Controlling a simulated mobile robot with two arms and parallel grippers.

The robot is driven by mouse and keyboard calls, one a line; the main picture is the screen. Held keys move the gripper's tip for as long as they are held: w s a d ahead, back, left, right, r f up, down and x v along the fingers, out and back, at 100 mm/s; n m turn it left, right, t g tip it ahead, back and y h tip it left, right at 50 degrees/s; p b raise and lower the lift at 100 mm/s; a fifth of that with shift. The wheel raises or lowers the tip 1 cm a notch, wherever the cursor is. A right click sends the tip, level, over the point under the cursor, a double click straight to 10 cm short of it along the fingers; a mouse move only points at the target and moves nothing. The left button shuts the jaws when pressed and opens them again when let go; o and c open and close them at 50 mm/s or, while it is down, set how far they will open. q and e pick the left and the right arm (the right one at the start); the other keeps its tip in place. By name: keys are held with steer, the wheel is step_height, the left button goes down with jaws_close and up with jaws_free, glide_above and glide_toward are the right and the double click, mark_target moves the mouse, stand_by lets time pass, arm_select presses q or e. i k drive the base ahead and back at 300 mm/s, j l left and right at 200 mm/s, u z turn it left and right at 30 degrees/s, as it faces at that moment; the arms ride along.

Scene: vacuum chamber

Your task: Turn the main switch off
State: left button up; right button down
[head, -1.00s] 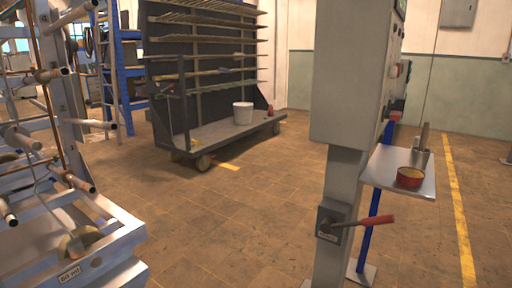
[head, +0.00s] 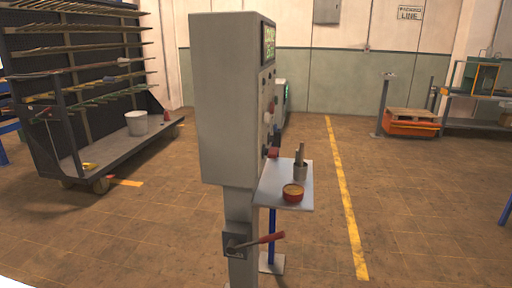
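The main switch (head: 237,245) is a dark grey box low on the post of a grey control cabinet (head: 222,100). Its lever has a red handle (head: 270,238) that points to the right and slightly up. The label under the lever is too small to read. The cabinet's front, with a green-lit screen (head: 268,42) and several buttons, faces right and shows at a steep angle. Neither of my grippers is in view.
A small shelf (head: 270,190) on the cabinet's right holds a red tin (head: 293,193) and a metal cup (head: 300,171). A wheeled rack (head: 120,155) with a white bucket (head: 136,123) stands at the left. An orange pallet lifter (head: 410,128) stands back right. Open floor surrounds the post.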

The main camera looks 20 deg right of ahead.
mark_target(271, 153)
steer(key=z, duration=0.7)
steer(key=i+l, duration=0.15)
steer(key=i+l+u, duration=0.1)
steer(key=l, duration=0.25)
